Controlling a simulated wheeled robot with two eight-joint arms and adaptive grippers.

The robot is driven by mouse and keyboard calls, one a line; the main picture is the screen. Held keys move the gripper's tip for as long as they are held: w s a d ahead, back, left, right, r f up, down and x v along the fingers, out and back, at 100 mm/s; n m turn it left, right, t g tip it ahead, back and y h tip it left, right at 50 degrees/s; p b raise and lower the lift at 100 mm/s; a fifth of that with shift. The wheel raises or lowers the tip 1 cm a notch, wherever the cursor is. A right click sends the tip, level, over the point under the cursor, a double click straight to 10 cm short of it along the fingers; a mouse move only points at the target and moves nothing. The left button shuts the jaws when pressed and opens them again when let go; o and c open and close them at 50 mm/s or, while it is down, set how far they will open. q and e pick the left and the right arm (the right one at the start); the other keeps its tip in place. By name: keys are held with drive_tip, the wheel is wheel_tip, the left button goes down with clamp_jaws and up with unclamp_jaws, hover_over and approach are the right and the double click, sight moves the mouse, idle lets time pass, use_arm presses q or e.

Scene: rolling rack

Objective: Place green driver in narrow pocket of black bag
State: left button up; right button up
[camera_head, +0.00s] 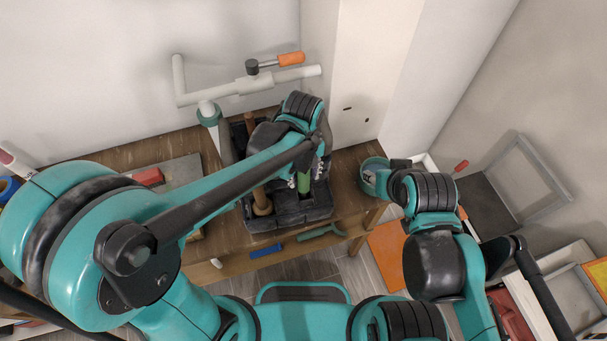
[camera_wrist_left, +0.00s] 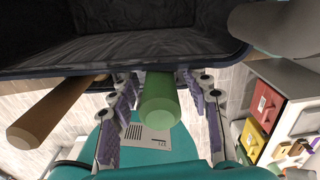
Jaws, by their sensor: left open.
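The black bag (camera_head: 290,215) stands on the wooden rack shelf, and its open top edge (camera_wrist_left: 130,58) crosses the left wrist view. The green driver (camera_head: 303,182) shows its handle upright at the bag's right part; its handle end (camera_wrist_left: 160,112) faces the left wrist camera. My left gripper (camera_head: 305,178) is over the bag. In the wrist view its purple-padded fingers (camera_wrist_left: 160,115) stand apart on either side of the green handle, with gaps visible. The driver's lower part is hidden, and I cannot tell which pocket it is in.
A wooden-handled tool (camera_head: 262,203) sticks out of the bag beside the driver. A white pipe frame (camera_head: 225,88) with an orange-handled tool (camera_head: 290,59) is behind. A blue tool (camera_head: 266,251) and a green tool (camera_head: 320,233) lie in front. A white wall panel (camera_head: 365,70) stands behind right.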

use_arm(q)
wheel_tip(320, 180, up, 12)
drive_tip(key=shift+f+p, duration=0.25)
drive_tip(key=shift+p, duration=0.7)
drive_tip(key=shift+s+a+r+n, duration=0.1)
drive_tip(key=shift+a+n, duration=0.45)
drive_tip(key=shift+n, duration=0.15)
drive_tip(key=s+a+n+t, duration=0.2)
drive_tip(key=a+n, duration=0.6)
drive_tip(key=n, duration=0.7)
drive_tip(key=s+a+n+t, duration=0.3)
drive_tip(key=a+n+t, duration=0.2)
drive_tip(key=n, duration=1)
drive_tip(key=a, duration=0.3)
drive_tip(key=shift+a+f, duration=0.35)
drive_tip(key=shift+f, duration=0.05)
drive_tip(key=shift+s, duration=0.1)
